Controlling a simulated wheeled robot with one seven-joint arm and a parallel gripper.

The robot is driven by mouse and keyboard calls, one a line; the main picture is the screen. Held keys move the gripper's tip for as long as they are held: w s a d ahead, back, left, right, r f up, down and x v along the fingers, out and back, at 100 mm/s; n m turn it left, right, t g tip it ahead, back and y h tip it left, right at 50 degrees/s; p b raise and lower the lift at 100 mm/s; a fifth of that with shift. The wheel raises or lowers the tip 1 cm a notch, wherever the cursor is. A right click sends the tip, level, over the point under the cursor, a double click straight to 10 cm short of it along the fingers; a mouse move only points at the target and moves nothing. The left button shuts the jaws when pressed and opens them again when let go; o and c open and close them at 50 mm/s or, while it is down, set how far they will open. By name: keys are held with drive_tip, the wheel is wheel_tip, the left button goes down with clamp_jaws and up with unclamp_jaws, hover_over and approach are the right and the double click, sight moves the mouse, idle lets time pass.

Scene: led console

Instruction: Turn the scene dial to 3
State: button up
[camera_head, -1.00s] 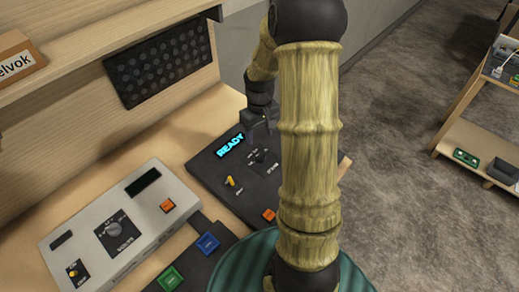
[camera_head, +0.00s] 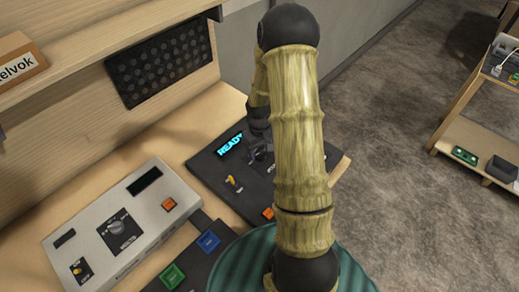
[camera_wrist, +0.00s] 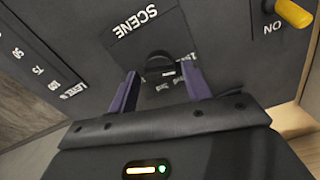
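The scene dial (camera_wrist: 159,69) is a small round black knob on the dark console, beside the upside-down label SCENE in the wrist view. My gripper (camera_wrist: 160,72) is open, with one purple finger on each side of the dial and a visible gap to each. In the head view my gripper (camera_head: 260,146) is over the dark console (camera_head: 213,171) and hides the dial. The console's lit display (camera_head: 230,144) reads READY, partly covered.
A yellow toggle (camera_head: 232,183) stands near the dial; it also shows in the wrist view (camera_wrist: 293,13), marked ON. A LEVEL % scale (camera_wrist: 45,72) is at left there. A grey console (camera_head: 95,240) and blue (camera_head: 208,241) and green (camera_head: 172,276) buttons lie nearby.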

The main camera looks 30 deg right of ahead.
drive_tip(key=c, duration=0.7)
drive_tip(key=shift+c, duration=0.2)
drive_tip(key=shift+m, duration=0.5)
drive_tip(key=m+b, duration=0.1)
drive_tip(key=m, duration=0.2)
drive_tip(key=m+b, duration=0.1)
drive_tip(key=m, duration=0.3)
drive_tip(key=shift+d, duration=0.1)
drive_tip(key=m, duration=0.6)
drive_tip(key=shift+r, duration=0.1)
drive_tip(key=m+p, duration=0.2)
drive_tip(key=m, duration=0.3)
drive_tip(key=shift+m, duration=0.4)
